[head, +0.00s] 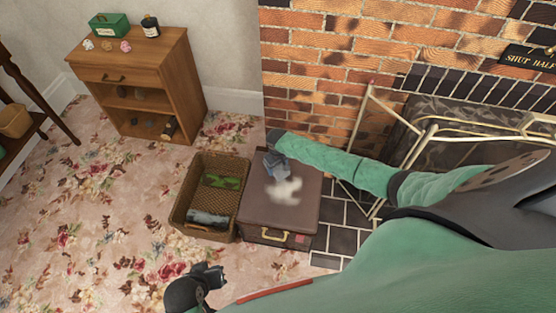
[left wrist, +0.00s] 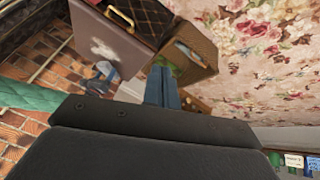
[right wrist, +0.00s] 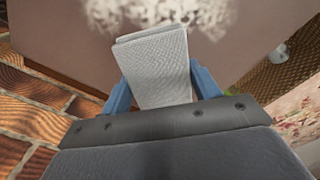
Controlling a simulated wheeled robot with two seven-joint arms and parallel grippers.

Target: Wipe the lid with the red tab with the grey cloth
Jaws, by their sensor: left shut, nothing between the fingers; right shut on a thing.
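A brown case (head: 304,201) stands on the floor with its flat lid up and a red tab (head: 301,239) at its front, right of the handle. A pale, powdery white patch lies on the lid; it also shows on the lid in the left wrist view (left wrist: 103,48) and at the top of the right wrist view. My right gripper (head: 275,163) is over the far left part of the lid, shut on the folded grey cloth (right wrist: 158,65). I cannot tell whether the cloth touches the lid. My left gripper (head: 210,275) is shut and empty, low in front of the basket.
A wicker basket (head: 176,215) with a green item and a dark roll stands left of the case. A brick fireplace with a metal-framed screen (head: 433,130) is at the right. A wooden cabinet (head: 180,65) stands at the back left. Flowered carpet is open at the left.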

